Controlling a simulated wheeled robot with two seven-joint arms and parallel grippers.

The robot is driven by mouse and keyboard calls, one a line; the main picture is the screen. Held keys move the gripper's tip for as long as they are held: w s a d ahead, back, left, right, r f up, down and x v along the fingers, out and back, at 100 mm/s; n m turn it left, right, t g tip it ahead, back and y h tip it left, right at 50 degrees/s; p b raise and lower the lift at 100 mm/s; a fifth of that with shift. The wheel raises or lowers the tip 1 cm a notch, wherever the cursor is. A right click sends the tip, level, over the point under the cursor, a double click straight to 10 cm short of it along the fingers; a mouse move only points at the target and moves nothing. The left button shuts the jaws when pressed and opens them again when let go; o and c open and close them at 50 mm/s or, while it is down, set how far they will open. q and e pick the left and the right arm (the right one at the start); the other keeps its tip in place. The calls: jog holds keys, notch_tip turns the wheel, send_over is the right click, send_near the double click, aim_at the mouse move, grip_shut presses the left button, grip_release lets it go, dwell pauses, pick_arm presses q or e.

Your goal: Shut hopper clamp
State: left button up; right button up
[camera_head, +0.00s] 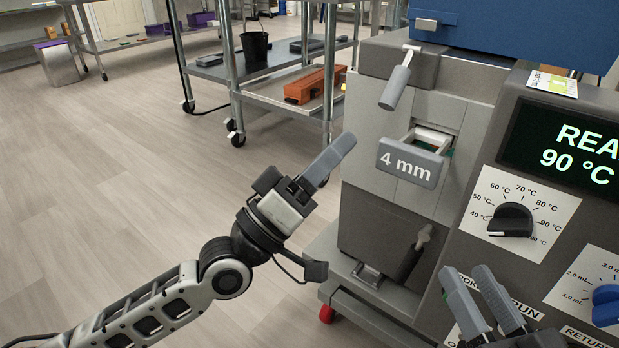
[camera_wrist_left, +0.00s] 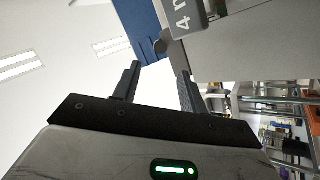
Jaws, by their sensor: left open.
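The hopper clamp (camera_head: 397,84) is a grey handle on a pale metal link, at the upper front of the machine below the blue hopper (camera_head: 500,25). Its handle slants down and out from the machine. My left gripper (camera_head: 338,158) is open and empty, below and left of the clamp handle, apart from it. In the left wrist view, my left gripper (camera_wrist_left: 157,72) has its fingers spread, with what looks like the clamp handle (camera_wrist_left: 172,47) beyond the fingertips. My right gripper (camera_head: 467,272) is open and empty low in front of the machine's panel.
The drawer (camera_head: 410,165) marked 4 mm juts out below the clamp, near my left fingers. A lower dark handle (camera_head: 414,254) sticks out beneath it. The panel has a temperature knob (camera_head: 511,219). Wheeled shelving (camera_head: 265,75) stands behind; the floor at left is clear.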

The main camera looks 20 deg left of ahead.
pick_arm(q)
jog(key=shift+v, duration=2.15)
